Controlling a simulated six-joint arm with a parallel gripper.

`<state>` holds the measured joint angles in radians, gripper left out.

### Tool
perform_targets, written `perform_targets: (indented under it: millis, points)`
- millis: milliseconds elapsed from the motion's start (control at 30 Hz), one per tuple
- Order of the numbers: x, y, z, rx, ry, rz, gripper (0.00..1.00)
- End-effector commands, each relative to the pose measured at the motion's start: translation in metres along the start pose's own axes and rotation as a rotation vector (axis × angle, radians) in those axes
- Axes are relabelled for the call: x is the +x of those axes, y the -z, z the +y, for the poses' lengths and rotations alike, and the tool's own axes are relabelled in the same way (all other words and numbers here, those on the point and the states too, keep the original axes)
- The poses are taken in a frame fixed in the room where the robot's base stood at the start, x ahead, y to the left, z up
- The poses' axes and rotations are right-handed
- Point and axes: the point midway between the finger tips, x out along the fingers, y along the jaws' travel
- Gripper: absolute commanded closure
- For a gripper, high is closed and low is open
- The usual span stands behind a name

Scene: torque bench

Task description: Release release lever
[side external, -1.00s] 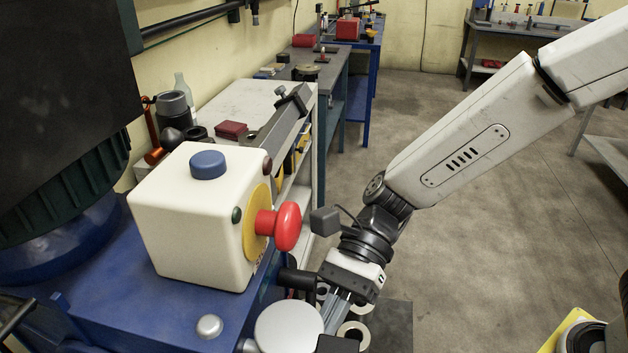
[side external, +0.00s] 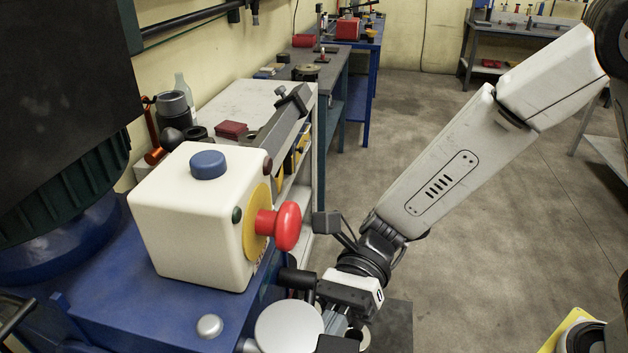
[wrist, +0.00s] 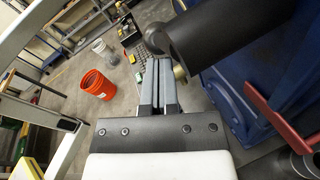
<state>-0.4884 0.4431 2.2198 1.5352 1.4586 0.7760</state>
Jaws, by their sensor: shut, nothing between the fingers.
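No part is marked as the release lever, and I cannot tell for sure which one it is. A thick black cylindrical bar (wrist: 215,40) lies close to the right of my fingers in the wrist view; a dark cylinder (side external: 297,279) also shows beside my gripper in the side view. A red bar (wrist: 262,105) slants across the right of the wrist view. My gripper (wrist: 159,66) is shut and empty, its two grey fingers together. In the side view my gripper (side external: 336,322) is low beside the blue bench, its fingertips partly hidden by a pale round disc (side external: 289,328).
A white control box (side external: 205,215) with a red mushroom button (side external: 287,227) and a blue button (side external: 208,164) stands on the blue bench (side external: 120,305), just left of my wrist. An orange bucket (wrist: 97,84) stands on the floor. Open floor lies right of the bench.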

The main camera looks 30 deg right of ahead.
Motion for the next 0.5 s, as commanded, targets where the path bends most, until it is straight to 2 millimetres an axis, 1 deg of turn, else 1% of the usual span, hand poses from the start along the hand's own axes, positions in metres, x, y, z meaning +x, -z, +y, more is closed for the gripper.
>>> perform_targets:
  millis: [333,500]
  points:
    - [-0.0007,0.0007,-0.0002,0.000,0.001,0.001,1.00]
    - [-0.0059,0.0061,-0.0006,0.002,0.003,0.001,1.00]
